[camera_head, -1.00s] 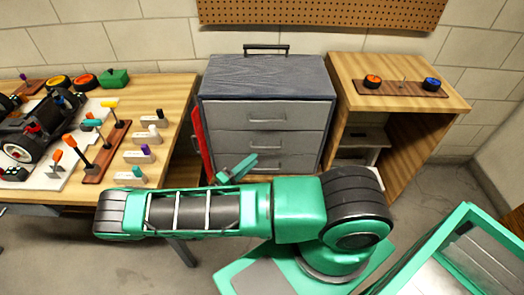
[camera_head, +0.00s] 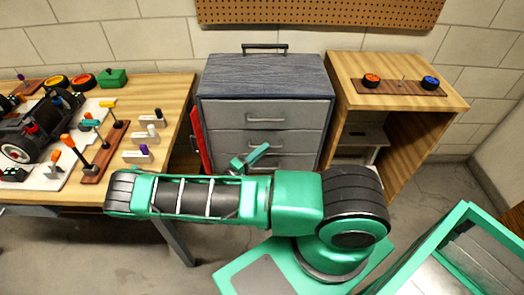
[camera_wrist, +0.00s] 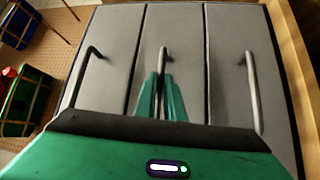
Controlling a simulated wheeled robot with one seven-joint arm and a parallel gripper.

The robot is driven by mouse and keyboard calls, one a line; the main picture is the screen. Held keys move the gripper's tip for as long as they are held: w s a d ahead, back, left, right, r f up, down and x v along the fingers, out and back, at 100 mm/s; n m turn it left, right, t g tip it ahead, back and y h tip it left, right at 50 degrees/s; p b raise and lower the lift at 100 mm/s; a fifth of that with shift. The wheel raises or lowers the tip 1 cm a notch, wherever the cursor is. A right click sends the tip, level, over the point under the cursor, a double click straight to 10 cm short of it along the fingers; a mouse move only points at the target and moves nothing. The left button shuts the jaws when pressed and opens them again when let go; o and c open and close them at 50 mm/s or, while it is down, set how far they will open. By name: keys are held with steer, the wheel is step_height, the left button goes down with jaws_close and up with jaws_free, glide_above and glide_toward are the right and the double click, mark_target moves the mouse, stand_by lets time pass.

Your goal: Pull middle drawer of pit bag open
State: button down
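The pit bag (camera_head: 264,75) is a grey chest with a dark top and three stacked drawers, all looking shut. The middle drawer (camera_head: 225,142) has a bar handle, partly near my gripper in the head view. My gripper (camera_head: 248,159) is in front of this drawer. In the wrist view the drawers lie side by side, and the middle handle (camera_wrist: 163,58) runs between the two green fingers of my gripper (camera_wrist: 161,92). The fingers look apart, one on each side of the bar; contact cannot be told. My arm hides the lower part of the chest.
A wooden workbench (camera_head: 172,95) with a model car (camera_head: 42,125) and tools stands at left. A red panel (camera_head: 196,138) is at the chest's left side. A wooden stand (camera_head: 400,115) is close at right.

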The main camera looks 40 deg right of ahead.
steer(key=s+a, duration=0.6)
steer(key=s, duration=0.2)
steer(key=s+a, duration=0.6)
steer(key=s, duration=0.3)
steer(key=shift+s, duration=0.2)
steer(key=shift+f, duration=0.1)
steer(key=c, duration=1.8)
jaws_free()
steer(key=shift+c, duration=0.2)
steer(key=shift+d, duration=0.1)
